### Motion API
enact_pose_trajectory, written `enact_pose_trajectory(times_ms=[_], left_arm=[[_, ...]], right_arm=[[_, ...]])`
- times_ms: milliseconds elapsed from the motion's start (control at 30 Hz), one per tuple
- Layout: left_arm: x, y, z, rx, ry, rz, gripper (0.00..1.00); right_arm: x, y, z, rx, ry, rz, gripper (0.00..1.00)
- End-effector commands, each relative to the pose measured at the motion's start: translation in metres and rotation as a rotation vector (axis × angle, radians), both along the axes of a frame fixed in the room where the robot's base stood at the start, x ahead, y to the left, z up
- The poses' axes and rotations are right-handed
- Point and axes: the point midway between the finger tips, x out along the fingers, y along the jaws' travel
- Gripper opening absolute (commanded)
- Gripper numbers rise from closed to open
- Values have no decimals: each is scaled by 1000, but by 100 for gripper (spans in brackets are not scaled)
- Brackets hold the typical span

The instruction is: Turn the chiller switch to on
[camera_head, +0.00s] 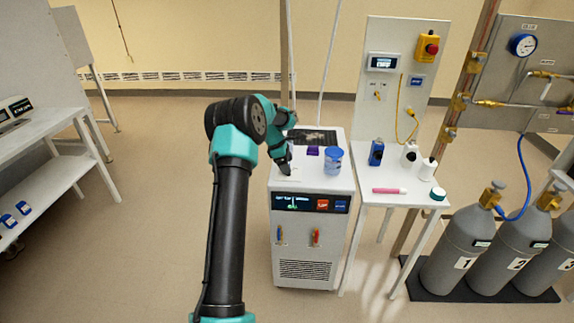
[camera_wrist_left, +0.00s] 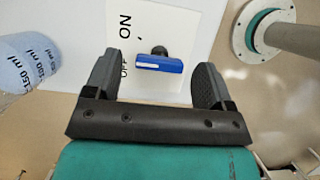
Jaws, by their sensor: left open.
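The chiller is most likely the white cabinet (camera_head: 311,230) with a dark display panel on its front. In the left wrist view, the switch is a blue handle (camera_wrist_left: 165,65) with a black knob behind it, on a white plate (camera_wrist_left: 178,22) lettered ON and OFF. The handle's end with the white stripe lies beside OFF. My left gripper (camera_head: 286,168) is over the front left of the cabinet top. In the left wrist view it (camera_wrist_left: 158,74) is open, with one finger on each side of the handle and gaps on both sides. The switch cannot be made out in the head view. My right gripper is not in view.
A blue beaker (camera_head: 333,161) and a small purple item (camera_head: 313,151) stand on the cabinet top, right of my gripper. The beaker also shows in the left wrist view (camera_wrist_left: 25,65). A white side table (camera_head: 405,190) with bottles adjoins on the right. Grey gas cylinders (camera_head: 459,250) stand beyond.

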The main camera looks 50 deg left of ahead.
Motion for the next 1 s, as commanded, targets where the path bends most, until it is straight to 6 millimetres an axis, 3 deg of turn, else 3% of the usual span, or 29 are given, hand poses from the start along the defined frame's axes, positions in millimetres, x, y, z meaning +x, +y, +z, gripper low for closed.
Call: enact_pose_trajectory(times_ms=[367, 867, 1000], left_arm=[[1, -2, -5, 1, -1, 0, 77], [1, -1, -5, 1, -1, 0, 29], [1, -1, -5, 1, -1, -2, 27]], right_arm=[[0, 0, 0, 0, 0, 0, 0], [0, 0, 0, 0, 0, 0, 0], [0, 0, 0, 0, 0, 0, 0]])
